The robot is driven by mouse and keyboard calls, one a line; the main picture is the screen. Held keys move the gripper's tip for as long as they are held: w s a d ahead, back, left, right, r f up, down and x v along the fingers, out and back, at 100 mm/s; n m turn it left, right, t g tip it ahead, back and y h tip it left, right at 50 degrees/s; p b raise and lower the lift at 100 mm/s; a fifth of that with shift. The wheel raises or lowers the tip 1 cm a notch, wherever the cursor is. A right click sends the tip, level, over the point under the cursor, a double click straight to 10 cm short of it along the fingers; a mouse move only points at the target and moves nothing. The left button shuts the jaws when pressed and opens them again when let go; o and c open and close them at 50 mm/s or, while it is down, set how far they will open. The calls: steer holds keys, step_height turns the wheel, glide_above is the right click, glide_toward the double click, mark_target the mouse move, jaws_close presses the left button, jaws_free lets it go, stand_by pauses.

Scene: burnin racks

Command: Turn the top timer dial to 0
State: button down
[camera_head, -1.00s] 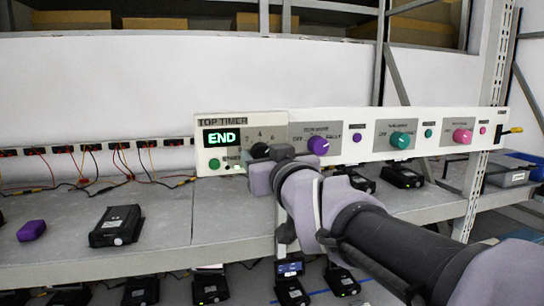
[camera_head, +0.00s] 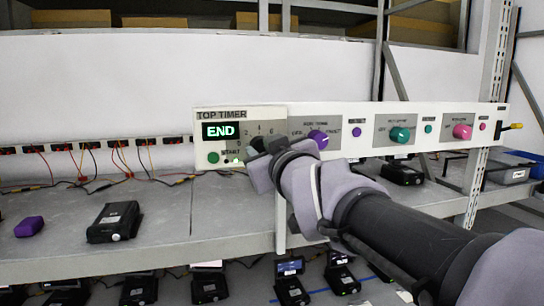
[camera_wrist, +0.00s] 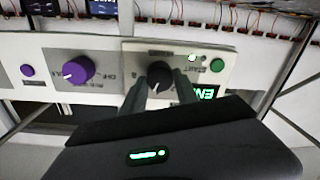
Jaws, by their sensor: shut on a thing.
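The top timer panel (camera_head: 208,153) is the left section of a long white strip, labelled TOP TIMER, with a lit green END display (camera_head: 220,131) and a green START button (camera_head: 213,157). The black timer dial (camera_wrist: 158,74) sits between my gripper's fingers in the wrist view. My gripper (camera_wrist: 160,88) is shut on the dial, reaching it straight on. In the head view my gripper (camera_head: 262,152) and wrist cover most of the dial, with the numbers 2, 4 and 6 showing above it. The dial's pointer position is not clear.
Right of the timer are purple (camera_head: 319,139), teal (camera_head: 399,135) and pink (camera_head: 462,132) knobs with small buttons. A black device (camera_head: 114,222) and a purple block (camera_head: 29,227) lie on the grey shelf (camera_head: 160,205). More devices fill the shelf below.

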steer(key=n+b, duration=0.1)
steer(key=n, duration=0.4)
steer(key=shift+f+n+b, duration=0.1)
steer(key=shift+n+b, duration=0.2)
steer(key=shift+b, duration=0.1)
steer(key=n+b, duration=0.1)
steer(key=n, duration=0.4)
steer(key=shift+a, duration=0.1)
steer(key=n, duration=0.5)
steer(key=shift+h+b, duration=0.35)
steer(key=shift+h, duration=0.05)
steer(key=shift+n, duration=2.4)
steer(key=c, duration=0.9)
jaws_free()
